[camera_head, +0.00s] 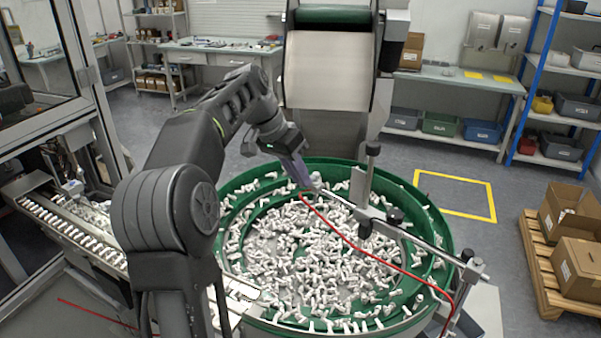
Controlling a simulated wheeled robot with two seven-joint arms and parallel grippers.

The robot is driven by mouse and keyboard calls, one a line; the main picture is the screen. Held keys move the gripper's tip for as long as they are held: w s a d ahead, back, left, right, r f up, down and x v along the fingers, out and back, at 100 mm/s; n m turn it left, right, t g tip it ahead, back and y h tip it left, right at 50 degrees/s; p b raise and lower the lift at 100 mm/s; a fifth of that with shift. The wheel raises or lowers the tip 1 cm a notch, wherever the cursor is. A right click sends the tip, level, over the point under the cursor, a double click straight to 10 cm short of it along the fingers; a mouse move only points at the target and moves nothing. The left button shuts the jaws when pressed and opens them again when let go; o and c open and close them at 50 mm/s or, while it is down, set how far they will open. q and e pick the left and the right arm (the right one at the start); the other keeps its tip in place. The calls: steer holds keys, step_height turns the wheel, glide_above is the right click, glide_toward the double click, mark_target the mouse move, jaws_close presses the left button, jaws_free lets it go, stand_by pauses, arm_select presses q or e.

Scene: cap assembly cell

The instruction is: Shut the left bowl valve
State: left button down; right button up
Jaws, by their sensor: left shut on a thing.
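The green feeder bowl (447,243) stands in the middle, filled with small white caps. A metal rod assembly (345,202) crosses over its far side, and a thin red hose (352,243) runs along it. My left arm comes in from the left, and my left gripper (305,184) points down at the far left end of this rod, by the start of the red hose. It is shut on a small part there, at the place of the left bowl valve. The fingers mostly hide this part, so its handle position cannot be told. My right gripper is not in view.
A clamp post (365,175) with black knobs rises from the rod, close to the right of my left gripper. A hopper conveyor (330,75) stands behind the bowl. A cap track (75,232) lies at left. Cardboard boxes (578,268) sit on a pallet at right.

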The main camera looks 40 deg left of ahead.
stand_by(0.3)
arm_select(q)
steer(key=c, duration=1.4)
jaws_free()
